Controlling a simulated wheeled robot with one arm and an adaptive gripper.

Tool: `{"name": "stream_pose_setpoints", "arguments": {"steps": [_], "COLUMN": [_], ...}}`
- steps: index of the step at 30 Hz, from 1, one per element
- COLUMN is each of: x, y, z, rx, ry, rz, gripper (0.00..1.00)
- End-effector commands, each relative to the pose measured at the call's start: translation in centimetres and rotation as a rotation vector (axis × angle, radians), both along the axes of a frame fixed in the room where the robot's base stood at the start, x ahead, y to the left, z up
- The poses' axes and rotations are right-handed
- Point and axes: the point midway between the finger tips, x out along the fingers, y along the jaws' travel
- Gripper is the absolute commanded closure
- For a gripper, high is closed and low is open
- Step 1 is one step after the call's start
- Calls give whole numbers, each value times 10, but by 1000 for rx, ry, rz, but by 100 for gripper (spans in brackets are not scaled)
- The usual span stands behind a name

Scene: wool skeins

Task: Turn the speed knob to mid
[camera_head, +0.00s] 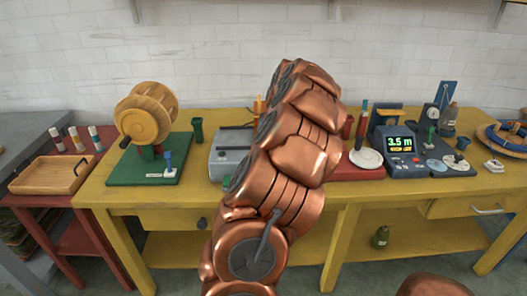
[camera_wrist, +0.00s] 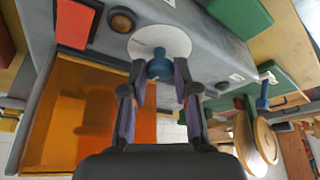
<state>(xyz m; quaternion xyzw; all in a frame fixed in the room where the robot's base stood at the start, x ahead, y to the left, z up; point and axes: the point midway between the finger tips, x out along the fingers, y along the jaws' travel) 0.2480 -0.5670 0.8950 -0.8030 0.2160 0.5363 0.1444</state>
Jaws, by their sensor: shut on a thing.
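In the wrist view a blue knob (camera_wrist: 160,68) stands in the middle of a round white dial (camera_wrist: 172,42) on a grey machine (camera_wrist: 205,62). My gripper (camera_wrist: 160,78) has one finger on each side of the knob and is shut on it. The knob's pointer and the dial's marks are too small or hidden to read. In the head view my copper arm covers the gripper and the knob; only the left part of the grey machine (camera_head: 229,145) shows beside it.
A wooden winder (camera_head: 147,112) on a green base (camera_head: 128,168) stands left of the machine. A translucent orange panel (camera_wrist: 60,120) lies near the fingers in the wrist view. Right of my arm are a white disc (camera_head: 366,158) and a display reading 3.5 m (camera_head: 400,143).

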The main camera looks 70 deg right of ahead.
Motion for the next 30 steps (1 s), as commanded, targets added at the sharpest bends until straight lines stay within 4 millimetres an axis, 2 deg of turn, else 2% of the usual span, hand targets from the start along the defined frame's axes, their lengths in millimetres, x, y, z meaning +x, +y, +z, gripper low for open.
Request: {"name": "stream_pose_setpoints", "arguments": {"steps": [12,27,28,30], "x": [0,0,0,0], "y": [-1,0,0,0], "z": [-2,-1,-1,-1], "rx": [1,2,2,3], "ry": [0,1,1,1], "rz": [147,163,163,162], "gripper": [100,100,68,61]}}
